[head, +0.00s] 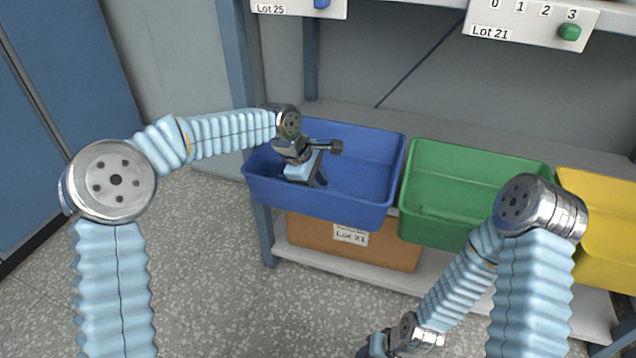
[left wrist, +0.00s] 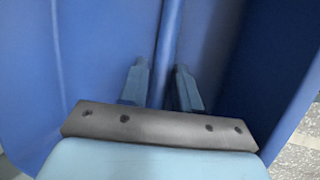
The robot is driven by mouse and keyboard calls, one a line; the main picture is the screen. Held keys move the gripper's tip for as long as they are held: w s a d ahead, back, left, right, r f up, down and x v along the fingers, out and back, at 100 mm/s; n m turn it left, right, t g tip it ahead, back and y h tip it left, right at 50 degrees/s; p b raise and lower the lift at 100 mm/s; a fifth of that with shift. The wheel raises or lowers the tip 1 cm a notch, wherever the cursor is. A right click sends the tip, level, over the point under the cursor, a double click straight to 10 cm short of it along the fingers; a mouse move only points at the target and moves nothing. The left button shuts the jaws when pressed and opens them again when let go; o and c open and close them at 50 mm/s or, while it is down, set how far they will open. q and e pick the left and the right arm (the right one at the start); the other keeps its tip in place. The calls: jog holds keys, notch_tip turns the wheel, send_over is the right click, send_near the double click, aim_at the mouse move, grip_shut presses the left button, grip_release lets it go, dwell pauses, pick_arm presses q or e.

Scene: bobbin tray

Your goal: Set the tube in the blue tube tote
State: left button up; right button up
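The blue tote (head: 375,190) stands at the left of the row of totes on the shelf. My left gripper (head: 320,181) is inside it, pointing down toward its floor. In the left wrist view, the two fingers (left wrist: 161,82) are apart, with only blue tote wall and floor (left wrist: 90,50) showing around and between them. I see no tube between the fingers, and none that I can make out in the visible part of the tote. The tote's floor beneath the gripper is partly hidden. My right gripper (head: 376,346) is low at the bottom edge, its fingers not clear.
A green tote (head: 475,160) and a yellow tote (head: 600,245) stand to the right of the blue one. A cardboard box (head: 385,250) labelled Lot 21 sits on the lower shelf. Speckled floor (head: 210,270) lies open in front.

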pick_arm(q)
jog(key=shift+r, duration=0.15)
jog(key=p+v, duration=0.2)
jog(key=v, duration=1)
jog(key=shift+s, duration=0.1)
